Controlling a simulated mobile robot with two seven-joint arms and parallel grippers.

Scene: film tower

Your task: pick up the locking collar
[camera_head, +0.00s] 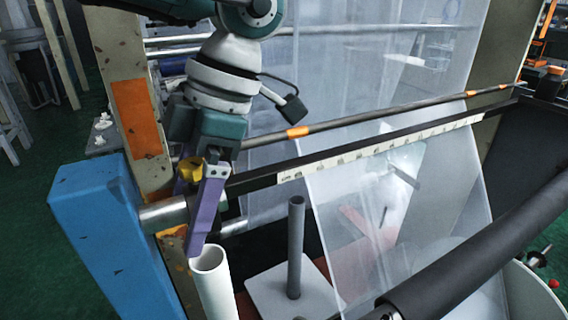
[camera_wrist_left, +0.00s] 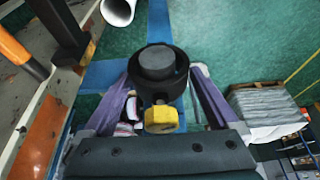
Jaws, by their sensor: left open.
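The locking collar is a black round piece (camera_wrist_left: 158,70) with a yellow knob (camera_wrist_left: 160,119) in the left wrist view. It lies between the two purple fingers of my left gripper (camera_wrist_left: 161,82), with a visible gap on either side. In the head view, the yellow knob (camera_head: 190,169) shows beside the fingers, and the black part is mostly hidden by my left gripper (camera_head: 207,215). The gripper is open and points downward near the end of a silver shaft. My right gripper does not show.
A blue post (camera_head: 105,240) stands left of the gripper. A white tube (camera_head: 212,285) stands just below the fingers. A grey upright peg on a white base (camera_head: 296,250), film sheets (camera_head: 390,210) and a dark roller (camera_head: 480,260) are to the right.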

